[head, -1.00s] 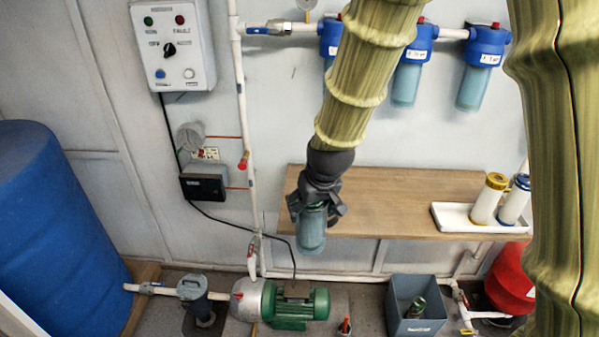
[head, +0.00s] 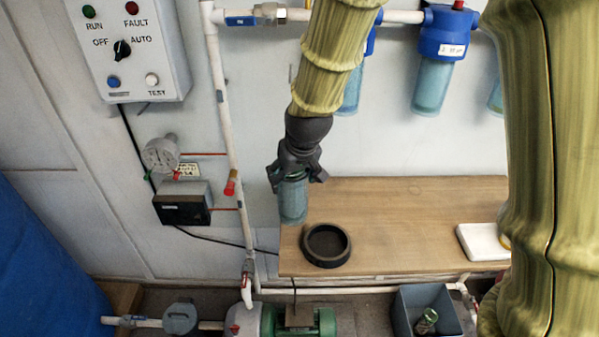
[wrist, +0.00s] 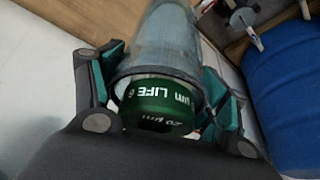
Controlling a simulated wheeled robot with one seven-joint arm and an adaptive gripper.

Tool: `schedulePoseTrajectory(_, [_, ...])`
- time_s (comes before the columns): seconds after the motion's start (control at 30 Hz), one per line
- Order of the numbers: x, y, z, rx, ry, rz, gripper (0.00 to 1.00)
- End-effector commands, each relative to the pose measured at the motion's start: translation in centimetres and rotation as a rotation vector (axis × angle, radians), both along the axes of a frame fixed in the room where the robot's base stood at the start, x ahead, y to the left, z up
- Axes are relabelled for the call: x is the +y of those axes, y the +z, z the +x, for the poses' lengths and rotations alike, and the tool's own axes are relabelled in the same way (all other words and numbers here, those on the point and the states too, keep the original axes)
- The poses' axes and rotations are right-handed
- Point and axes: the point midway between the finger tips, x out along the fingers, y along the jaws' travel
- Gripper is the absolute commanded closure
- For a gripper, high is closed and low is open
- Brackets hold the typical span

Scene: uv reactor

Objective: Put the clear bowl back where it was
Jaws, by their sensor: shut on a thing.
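My gripper (head: 294,176) is shut on the clear bowl (head: 293,203), a bluish see-through cylinder hanging roughly upright in front of the wall, by the bench's left end. In the wrist view the bowl (wrist: 172,35) lies between the two fingers, and a green cartridge end (wrist: 158,105) marked "LIFE" and "20 µm" shows in its mouth. On the wall pipe, a blue filter head (head: 448,32) has a bowl fitted under it. The housing left of it (head: 352,88) is partly behind my arm. Any head further left is hidden.
A black ring (head: 318,259) lies on the wooden bench (head: 400,235), right of the held bowl. A white tray (head: 480,243) is at the bench's right, partly behind my arm. A control box (head: 140,55), gauge (head: 160,155) and vertical pipe (head: 226,130) are left.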

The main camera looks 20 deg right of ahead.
Motion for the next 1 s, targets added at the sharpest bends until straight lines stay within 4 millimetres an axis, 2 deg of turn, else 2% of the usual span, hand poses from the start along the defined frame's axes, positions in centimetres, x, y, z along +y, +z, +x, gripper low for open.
schedulePoseTrajectory(0.7, [-6.0,-1.0,12.1,-0.001,-0.005,0.001,0.75])
schedulePoseTrajectory(0.83, [-6.6,-1.3,13.3,-0.001,-0.003,0.000,0.75])
schedulePoseTrajectory(1.0, [-6.8,-1.5,13.7,-0.001,-0.003,0.000,0.75])
